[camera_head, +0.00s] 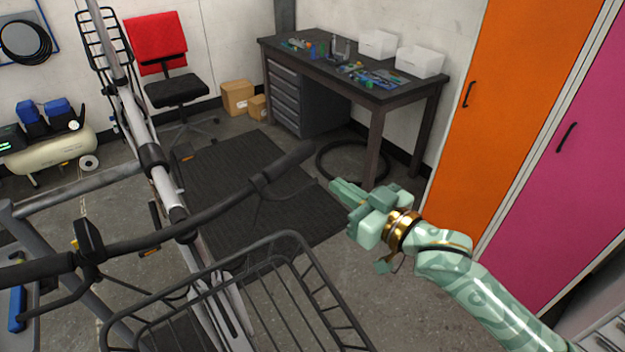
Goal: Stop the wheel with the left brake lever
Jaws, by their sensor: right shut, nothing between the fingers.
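A black handlebar (190,222) crosses the left half of the view. Its grip at the picture's right (290,166) has a dark brake lever (256,205) curving below it. Another grip (35,272) with a dark lever (50,306) is at the left edge. Seen from the basket side, the lever at the picture's right seems to be the bike's left one. My right gripper (336,190) is shut and empty, to the right of that lever and apart from it in the picture. My left gripper is out of view. I cannot make out the wheel.
A black wire basket (300,250) stands below the handlebar, close to my right arm. A dark workbench (330,73) with tools and white bins is behind. Orange (515,90) and pink (560,190) cabinets stand at the right. A red chair (160,45) is at the back.

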